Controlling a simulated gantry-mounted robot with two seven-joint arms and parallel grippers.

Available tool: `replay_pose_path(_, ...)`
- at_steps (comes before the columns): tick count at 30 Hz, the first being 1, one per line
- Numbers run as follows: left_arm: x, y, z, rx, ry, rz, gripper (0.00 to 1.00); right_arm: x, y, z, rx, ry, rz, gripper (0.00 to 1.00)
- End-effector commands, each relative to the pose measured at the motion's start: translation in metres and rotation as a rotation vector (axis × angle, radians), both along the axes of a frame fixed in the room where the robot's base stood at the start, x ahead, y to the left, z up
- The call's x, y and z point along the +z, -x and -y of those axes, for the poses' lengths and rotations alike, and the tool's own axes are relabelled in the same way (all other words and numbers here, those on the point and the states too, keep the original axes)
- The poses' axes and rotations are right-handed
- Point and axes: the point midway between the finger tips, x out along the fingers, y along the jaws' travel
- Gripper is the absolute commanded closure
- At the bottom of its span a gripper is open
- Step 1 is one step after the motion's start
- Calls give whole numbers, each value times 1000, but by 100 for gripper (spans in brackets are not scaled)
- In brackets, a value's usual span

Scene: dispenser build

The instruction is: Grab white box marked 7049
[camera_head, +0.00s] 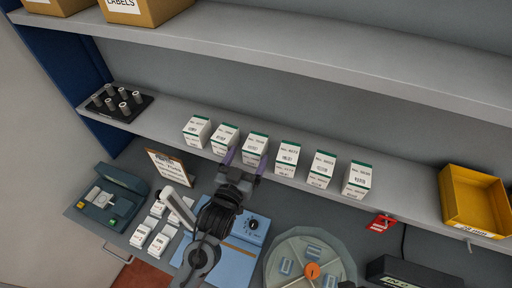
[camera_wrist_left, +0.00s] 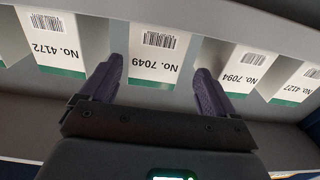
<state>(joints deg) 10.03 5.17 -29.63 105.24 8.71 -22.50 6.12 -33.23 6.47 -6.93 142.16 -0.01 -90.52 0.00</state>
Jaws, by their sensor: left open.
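The white box marked 7049 (camera_wrist_left: 153,57) has a green edge and a barcode. It stands on the middle shelf, third from the left in the head view (camera_head: 255,146). My left gripper (camera_wrist_left: 157,72) is open, with one purple finger on each side of that box in the left wrist view. In the head view the left gripper (camera_head: 243,160) is at the shelf's front edge, just in front of the box. How far the fingers reach along its sides is hard to tell. No contact is visible. My right gripper is not in view.
Close neighbours are box 4172 (camera_wrist_left: 62,42) and box 7094 (camera_wrist_left: 240,66); several similar boxes share the shelf (camera_head: 165,125). A yellow bin (camera_head: 449,200) stands at right, a black holder with vials (camera_head: 128,117) at left. Below are a clipboard (camera_head: 172,167) and a round tray (camera_head: 345,262).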

Motion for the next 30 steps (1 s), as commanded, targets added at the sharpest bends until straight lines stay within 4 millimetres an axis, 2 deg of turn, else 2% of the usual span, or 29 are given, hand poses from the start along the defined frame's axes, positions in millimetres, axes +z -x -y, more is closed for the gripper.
replay_pose_path(5, 3, -8, 5, -1, 1, -1, 11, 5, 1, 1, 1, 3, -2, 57)
replay_pose_path(11, 8, -29, 18, 0, -1, -2, 11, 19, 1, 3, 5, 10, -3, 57)
replay_pose_path(16, 5, -44, 23, 0, -2, -2, 11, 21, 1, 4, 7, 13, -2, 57)
replay_pose_path(26, 3, -48, 25, 0, 0, -1, 11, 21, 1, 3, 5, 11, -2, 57)
replay_pose_path(30, 3, -48, 25, 0, -1, -2, 31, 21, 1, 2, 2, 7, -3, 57)
